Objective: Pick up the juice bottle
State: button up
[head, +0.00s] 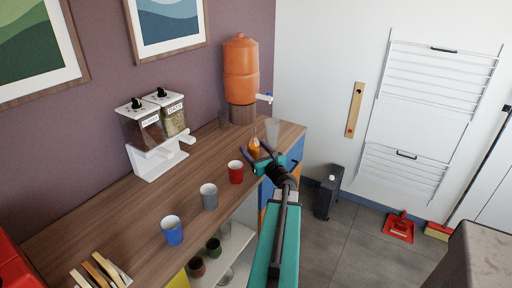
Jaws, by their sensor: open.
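The juice bottle (254,149) is a small bottle with orange contents and a narrow clear top. It stands upright near the far right end of the wooden counter (130,208). My gripper (259,153) is open, with its dark fingers at the bottle, seemingly one on either side. I cannot tell whether they touch it. The wrist and fingers hide part of the bottle's lower right side.
A clear glass (272,131) stands close behind the bottle. A red cup (236,172), a grey cup (209,196) and a blue cup (172,230) line the front edge. An orange dispenser (241,70) and a cereal dispenser (157,130) stand behind.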

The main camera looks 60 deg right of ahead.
aim_at(250, 143)
jog(key=shift+w+d, duration=0.1)
jog(key=shift+p+x, duration=0.65)
jog(key=shift+x, duration=0.65)
jog(key=shift+p+x, duration=0.35)
jog(key=shift+x, duration=0.85)
jog(key=shift+d, duration=0.1)
jog(key=c, duration=1.4)
